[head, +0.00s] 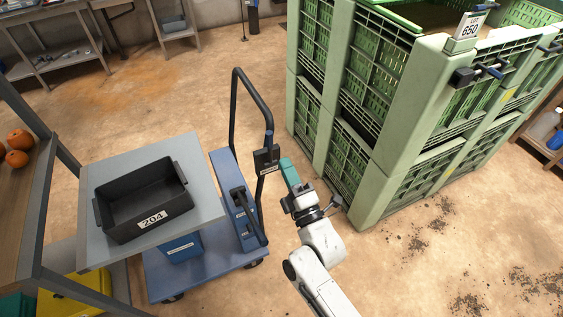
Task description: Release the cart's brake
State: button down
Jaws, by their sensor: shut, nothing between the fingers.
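The cart (213,273) is a low blue platform on casters with a tall black push handle (234,105). A dark box with a small label (266,161) is fixed on the handle's right upright. My gripper (287,168), with teal fingers, is shut and empty. It is just right of the box and below the lever tip, seemingly apart from both.
Large green stacked crates (390,130) stand close on the right of my arm. A grey tabletop (205,190) with a black bin marked 204 (168,215) is at left. A blue box (180,248) sits on the cart. Open floor lies behind the cart.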

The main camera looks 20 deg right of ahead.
jog(key=s, duration=0.7)
jog(key=shift+b, duration=0.45)
jog(key=s+d+f+m+g+y, duration=0.1)
jog(key=s+f+m+g, duration=0.2)
jog(key=f+m+g, duration=0.15)
jog(key=s+d+f+m+g, duration=0.1)
jog(key=s+f+m+g, duration=0.25)
jog(key=f+g, duration=0.25)
jog(key=s+d+f+m+g, duration=0.1)
jog(key=s+d+m+g, duration=0.1)
jog(key=s+m+g, duration=0.3)
jog(key=s+d+f+m+g+h, duration=0.1)
jog(key=s+m+g, duration=0.4)
jog(key=s, duration=0.8)
jog(key=shift+s+d+m, duration=0.25)
jog(key=shift+d+m, duration=0.05)
jog(key=shift+d, duration=0.45)
